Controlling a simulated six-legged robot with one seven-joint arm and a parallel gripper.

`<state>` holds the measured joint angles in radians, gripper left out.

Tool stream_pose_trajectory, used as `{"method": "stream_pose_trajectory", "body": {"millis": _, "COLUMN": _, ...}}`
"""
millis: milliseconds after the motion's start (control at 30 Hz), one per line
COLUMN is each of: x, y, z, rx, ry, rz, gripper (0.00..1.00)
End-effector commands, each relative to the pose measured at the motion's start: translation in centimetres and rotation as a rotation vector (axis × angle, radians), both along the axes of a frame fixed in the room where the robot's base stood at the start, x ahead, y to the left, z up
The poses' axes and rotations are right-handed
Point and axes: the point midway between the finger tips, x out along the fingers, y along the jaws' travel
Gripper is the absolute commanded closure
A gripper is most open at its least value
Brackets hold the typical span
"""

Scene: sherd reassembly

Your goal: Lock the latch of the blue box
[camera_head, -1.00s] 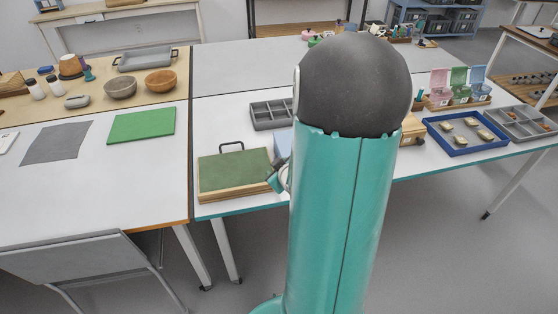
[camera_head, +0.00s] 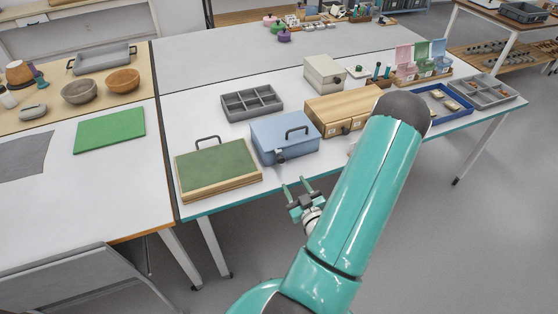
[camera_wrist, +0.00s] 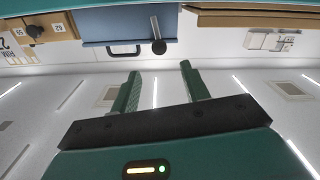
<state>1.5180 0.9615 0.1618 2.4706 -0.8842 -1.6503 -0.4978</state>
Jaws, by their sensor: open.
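The blue box (camera_head: 275,143) stands closed on the white table, with a dark carry handle (camera_head: 297,132) on its lid. Its latch (camera_head: 280,156), a small dark-ended piece, is on the front face. In the wrist view, which appears upside down, the blue box (camera_wrist: 105,22) is at the top. There the latch (camera_wrist: 155,32) is a grey lever with a dark round knob, and the handle (camera_wrist: 124,48) shows beside it. My gripper (camera_head: 296,186) is open and empty in front of the box, apart from it. In the wrist view, my gripper (camera_wrist: 160,69) has its fingers on either side of the knob's line.
A green-topped wooden board (camera_head: 217,168) stands left of the box, and a wooden drawer unit (camera_head: 343,110) stands right. A grey compartment tray (camera_head: 251,102) and a pale box (camera_head: 324,73) are behind. The floor space before the table edge is clear.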

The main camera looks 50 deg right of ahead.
Motion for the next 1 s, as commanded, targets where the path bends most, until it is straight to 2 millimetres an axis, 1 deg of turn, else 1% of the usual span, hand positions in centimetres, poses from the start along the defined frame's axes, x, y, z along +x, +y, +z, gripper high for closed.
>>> {"method": "stream_pose_trajectory", "body": {"millis": 400, "x": 7.0, "y": -4.1, "z": 0.0, "rx": -0.001, "ry": -0.001, "rz": -0.001, "gripper": 0.54}}
{"method": "stream_pose_trajectory", "body": {"millis": 500, "x": 8.6, "y": -4.9, "z": 0.0, "rx": -0.001, "ry": 0.000, "rz": 0.000, "gripper": 0.54}}
{"method": "stream_pose_trajectory", "body": {"millis": 600, "x": 9.8, "y": -5.6, "z": 0.0, "rx": -0.002, "ry": 0.001, "rz": -0.001, "gripper": 0.54}}
{"method": "stream_pose_trajectory", "body": {"millis": 767, "x": 10.8, "y": -6.2, "z": 0.0, "rx": -0.001, "ry": 0.000, "rz": -0.001, "gripper": 0.54}}
{"method": "stream_pose_trajectory", "body": {"millis": 1000, "x": 10.9, "y": -6.2, "z": 0.0, "rx": 0.000, "ry": 0.002, "rz": -0.001, "gripper": 0.54}}
